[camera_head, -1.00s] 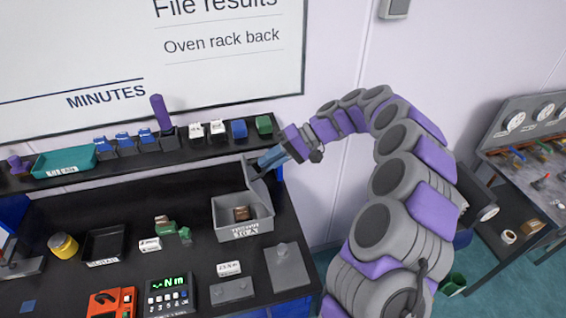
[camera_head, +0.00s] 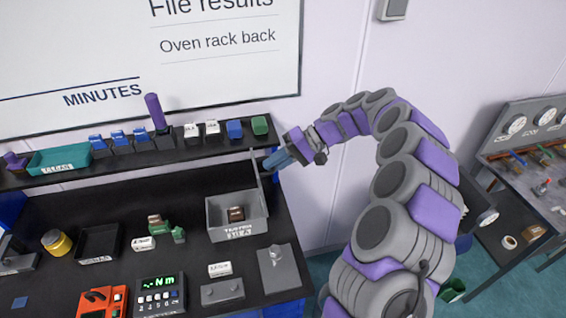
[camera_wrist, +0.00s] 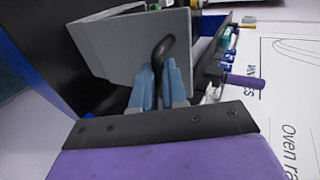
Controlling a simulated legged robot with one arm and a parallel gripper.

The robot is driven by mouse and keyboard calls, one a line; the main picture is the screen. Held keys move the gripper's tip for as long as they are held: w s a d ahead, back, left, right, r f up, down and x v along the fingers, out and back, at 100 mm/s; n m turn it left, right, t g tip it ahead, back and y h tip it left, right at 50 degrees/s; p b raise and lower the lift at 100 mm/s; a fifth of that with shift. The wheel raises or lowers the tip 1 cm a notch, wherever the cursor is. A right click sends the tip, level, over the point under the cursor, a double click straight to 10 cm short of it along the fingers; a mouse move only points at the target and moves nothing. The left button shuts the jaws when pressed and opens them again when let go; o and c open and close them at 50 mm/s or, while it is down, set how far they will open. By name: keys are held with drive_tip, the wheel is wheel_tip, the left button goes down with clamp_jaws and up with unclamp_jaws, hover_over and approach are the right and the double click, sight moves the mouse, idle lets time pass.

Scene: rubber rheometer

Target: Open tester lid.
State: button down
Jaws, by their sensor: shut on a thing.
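The lid (camera_head: 256,170) is a thin grey panel. It stands steeply up at the back right of an open grey box (camera_head: 238,233) on the dark bench. In the wrist view the lid (camera_wrist: 110,50) fills the upper middle, with a dark curved handle (camera_wrist: 165,46) on it. My gripper (camera_head: 272,161) reaches in from the right, beside the lid. In the wrist view the blue fingers of my gripper (camera_wrist: 162,78) are closed around the lower part of the handle. The handle is hidden in the head view.
A brown block (camera_head: 236,213) lies inside the box. A shelf (camera_head: 200,147) with several small items and a purple upright piece (camera_head: 155,111) runs behind. A grey plate (camera_head: 280,280) and a display unit (camera_head: 160,293) stand in front. The wall is close behind.

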drive_tip(key=c, duration=1.6)
unclamp_jaws()
drive_tip(key=shift+s+a+f, duration=0.1)
drive_tip(key=shift+a+f, duration=0.15)
drive_tip(key=shift+f, duration=0.2)
drive_tip(key=shift+o, duration=1)
drive_tip(key=shift+a, duration=0.1)
drive_tip(key=shift+o, duration=1.2)
drive_tip(key=shift+w, duration=0.35)
drive_tip(key=p+v, duration=0.7)
drive_tip(key=v, duration=1.1)
drive_tip(key=shift+w+d+p, duration=0.2)
drive_tip(key=shift+d+p, duration=0.1)
drive_tip(key=shift+p, duration=0.1)
drive_tip(key=shift+f, duration=0.15)
